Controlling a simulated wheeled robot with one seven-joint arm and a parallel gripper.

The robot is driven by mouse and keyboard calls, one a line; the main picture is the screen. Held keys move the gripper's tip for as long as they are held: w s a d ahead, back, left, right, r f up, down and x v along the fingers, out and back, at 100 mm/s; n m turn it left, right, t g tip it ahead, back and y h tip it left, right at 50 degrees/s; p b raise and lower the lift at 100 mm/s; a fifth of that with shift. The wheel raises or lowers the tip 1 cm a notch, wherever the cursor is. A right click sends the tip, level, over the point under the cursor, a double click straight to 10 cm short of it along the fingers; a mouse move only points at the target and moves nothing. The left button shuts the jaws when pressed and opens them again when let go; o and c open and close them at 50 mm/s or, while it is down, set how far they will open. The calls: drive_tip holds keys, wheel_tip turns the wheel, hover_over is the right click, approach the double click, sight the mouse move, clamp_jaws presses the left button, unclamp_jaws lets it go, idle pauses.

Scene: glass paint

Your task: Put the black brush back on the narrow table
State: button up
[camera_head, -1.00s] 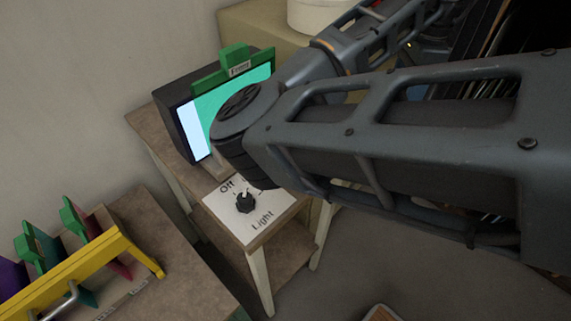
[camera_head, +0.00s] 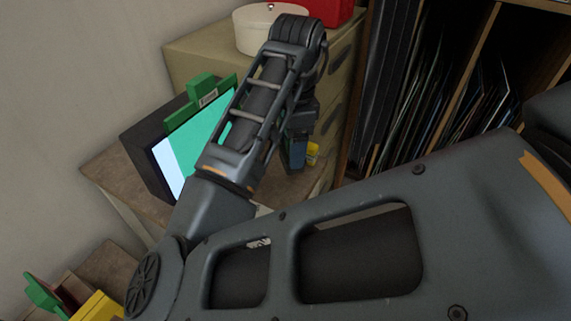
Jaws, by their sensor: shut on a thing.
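My arm reaches in from the lower right, and its forearm rises towards the back. My gripper (camera_head: 301,122) hangs down from the far end of the arm, partly behind the forearm. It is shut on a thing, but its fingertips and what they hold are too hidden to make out. I cannot pick out the black brush. A brown-topped table (camera_head: 108,172), perhaps the narrow table, stands at the left under the lit box. My gripper is over its right end or just beyond; I cannot tell which.
A lit box (camera_head: 169,167) with a green-framed pane (camera_head: 203,125) stands on the table. A beige cabinet (camera_head: 200,50) bears a white round box (camera_head: 262,28). Shelves of upright panels (camera_head: 440,100) fill the right.

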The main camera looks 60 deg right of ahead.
sight(287, 155)
drive_tip(key=shift+w+a+f, duration=0.15)
drive_tip(key=shift+a+f, duration=0.25)
drive_tip(key=shift+a, duration=0.25)
drive_tip(key=shift+f, duration=2.05)
drive_tip(key=o, duration=1.2)
drive_tip(key=shift+c, duration=0.2)
